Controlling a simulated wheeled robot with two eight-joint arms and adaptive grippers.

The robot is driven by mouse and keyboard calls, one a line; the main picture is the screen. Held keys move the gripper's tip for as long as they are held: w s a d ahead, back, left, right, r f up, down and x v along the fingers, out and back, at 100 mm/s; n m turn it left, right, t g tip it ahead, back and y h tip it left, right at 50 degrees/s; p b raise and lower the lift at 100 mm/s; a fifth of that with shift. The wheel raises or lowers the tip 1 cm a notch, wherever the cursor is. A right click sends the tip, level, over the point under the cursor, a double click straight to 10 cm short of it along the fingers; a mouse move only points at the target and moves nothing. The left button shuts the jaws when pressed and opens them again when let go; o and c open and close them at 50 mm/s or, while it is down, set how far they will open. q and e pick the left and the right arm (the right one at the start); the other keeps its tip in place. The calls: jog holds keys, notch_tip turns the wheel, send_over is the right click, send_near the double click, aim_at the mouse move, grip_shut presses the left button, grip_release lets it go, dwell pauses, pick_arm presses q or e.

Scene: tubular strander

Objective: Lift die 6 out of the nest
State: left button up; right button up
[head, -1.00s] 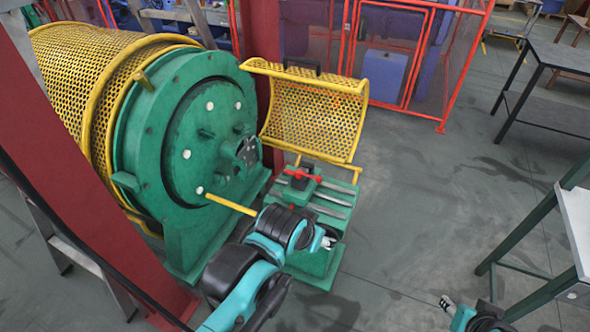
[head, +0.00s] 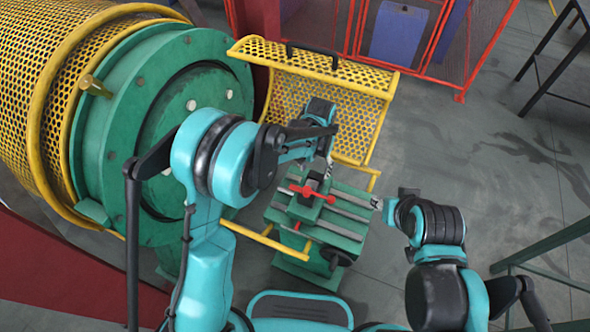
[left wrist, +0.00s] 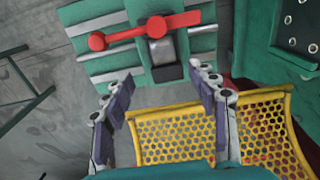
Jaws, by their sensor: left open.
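A green slotted stand (head: 338,222) carries a red clamp handle (head: 312,192) and a small dark block (head: 311,181). In the left wrist view the red handle (left wrist: 145,31) lies across the stand, beside a grey square-faced piece (left wrist: 162,51) in a dark holder. This may be die 6 in its nest, but no number is readable. My left gripper (head: 327,165) is above the stand's far side. In the left wrist view its fingers (left wrist: 162,92) are wide apart with nothing between them. My right gripper (head: 377,204) is right of the stand; its jaws are too small to judge.
A yellow mesh guard (head: 318,90) stands open behind the stand, close to my left gripper. The large green drum end (head: 115,130) is at left. A black handwheel (head: 337,258) sits at the stand's front. Floor right of the guard is clear.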

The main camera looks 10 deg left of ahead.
aim_at(312, 183)
pick_arm(q)
jog(key=shift+w+f, duration=0.1)
jog(key=shift+f, duration=0.35)
notch_tip(312, 183, down, 2)
jog(key=shift+a+f+b, duration=0.1)
jog(key=shift+f+b, duration=0.1)
jog(key=shift+b, duration=0.45)
jog(key=f+b, duration=0.1)
jog(key=f, duration=0.1)
jog(key=f+b, duration=0.1)
jog(key=f, duration=0.2)
jog(key=shift+a, duration=0.2)
jog(key=shift+r, duration=0.15)
grip_shut()
